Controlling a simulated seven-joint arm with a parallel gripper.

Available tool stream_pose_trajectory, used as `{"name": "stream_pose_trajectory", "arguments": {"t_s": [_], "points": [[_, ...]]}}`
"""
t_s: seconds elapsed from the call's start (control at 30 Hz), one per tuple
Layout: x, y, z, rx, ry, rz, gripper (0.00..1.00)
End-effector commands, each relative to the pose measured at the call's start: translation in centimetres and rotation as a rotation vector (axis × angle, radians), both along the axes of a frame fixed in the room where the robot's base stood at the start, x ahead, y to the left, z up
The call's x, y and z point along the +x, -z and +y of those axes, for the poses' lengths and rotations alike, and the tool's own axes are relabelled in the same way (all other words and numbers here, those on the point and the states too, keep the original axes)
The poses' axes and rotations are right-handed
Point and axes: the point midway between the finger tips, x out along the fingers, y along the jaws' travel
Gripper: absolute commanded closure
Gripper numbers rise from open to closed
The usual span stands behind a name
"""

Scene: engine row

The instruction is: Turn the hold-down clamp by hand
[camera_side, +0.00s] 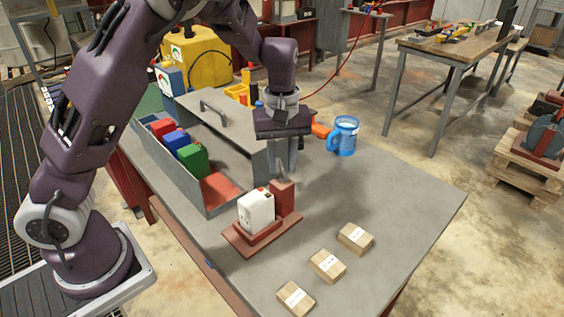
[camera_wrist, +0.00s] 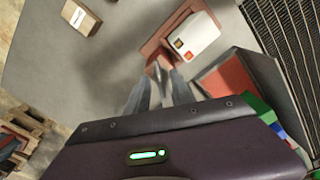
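A white block (camera_side: 256,211) with small orange marks stands on a dark red base plate (camera_side: 262,240) on the bench; it also shows in the wrist view (camera_wrist: 195,35). A red post (camera_side: 283,199) stands beside the block. A small grey metal piece at the post's top, which looks like the hold-down clamp, is partly hidden by my fingers. My gripper (camera_side: 284,172) points down just above the post. In the wrist view its two grey fingers (camera_wrist: 160,84) are apart, with the red and grey clamp area just beyond their tips. I cannot tell whether they touch it.
A long grey bin (camera_side: 228,205) with red, blue and green blocks stands left of the base. A grey cover with a handle (camera_side: 214,106) is behind it. A blue mug (camera_side: 343,136) stands at right. Several cartons (camera_side: 327,265) lie at the front. The bench's right side is clear.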

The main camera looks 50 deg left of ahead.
Motion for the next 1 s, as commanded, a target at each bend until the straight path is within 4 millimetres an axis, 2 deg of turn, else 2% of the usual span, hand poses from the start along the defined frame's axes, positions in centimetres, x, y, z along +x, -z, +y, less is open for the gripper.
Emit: {"name": "stream_pose_trajectory", "arguments": {"t_s": [0.2, 0.37, 1.0], "points": [[-0.01, 0.12, 0.01, 0.001, -0.001, 0.001, 0.72], [-0.01, 0.11, 0.00, -0.001, -0.001, 0.001, 1.00], [0.02, 0.07, -0.03, -0.001, -0.002, 0.000, 1.00]]}}
